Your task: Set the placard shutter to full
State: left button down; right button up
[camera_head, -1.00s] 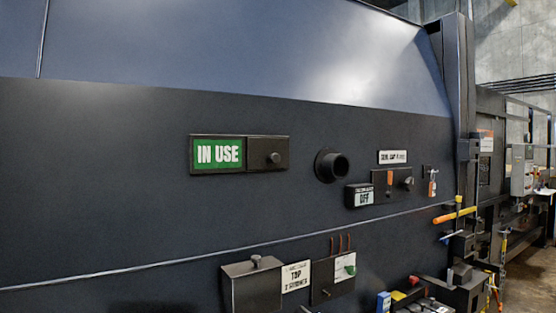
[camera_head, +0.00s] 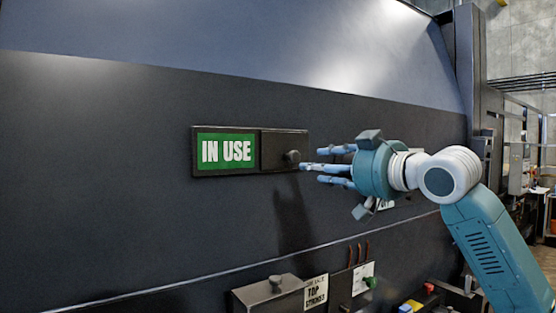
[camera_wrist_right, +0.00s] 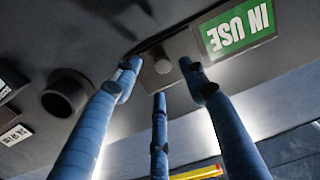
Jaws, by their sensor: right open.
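The placard (camera_head: 226,151) on the dark machine wall reads "IN USE" in white on green. The dark sliding shutter (camera_head: 277,150) sits to its right and carries a round knob (camera_head: 291,157) near its right end. My right gripper (camera_head: 318,166) is open, with its blue fingertips just right of the knob in the head view. In the right wrist view the fingers spread around the knob (camera_wrist_right: 162,64), which shows between the tips; I cannot tell whether any finger touches it. The placard is upside down there (camera_wrist_right: 237,28). My left gripper is not in view.
A round dark port (camera_wrist_right: 66,93) protrudes from the wall beside the shutter in the wrist view. Below the shutter, a box with a knob (camera_head: 270,293) and a switch panel (camera_head: 352,287) stick out. The wall left of the placard is clear.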

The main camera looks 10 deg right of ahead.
aim_at(296, 156)
jog(key=w+p, duration=0.1)
jog(key=w+a+r+p, duration=0.1)
jog(key=w+r+p, duration=0.1)
jog(key=w+p, duration=0.1)
jog(key=shift+a+r, duration=0.15)
jog(key=shift+r, duration=0.1)
jog(key=x, duration=0.2)
jog(key=p+x, duration=0.1)
jog(key=shift+w+a+f, duration=0.15)
jog(key=shift+w+f, duration=0.1)
jog(key=shift+w, duration=0.1)
jog(key=shift+w+a, duration=0.1)
jog(key=shift+w, duration=0.4)
jog(key=shift+p, duration=0.3)
jog(key=shift+f, duration=0.1)
jog(key=c, duration=1)
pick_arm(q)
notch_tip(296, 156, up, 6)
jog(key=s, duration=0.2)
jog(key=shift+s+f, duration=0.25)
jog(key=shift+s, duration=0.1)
pick_arm(e)
grip_shut()
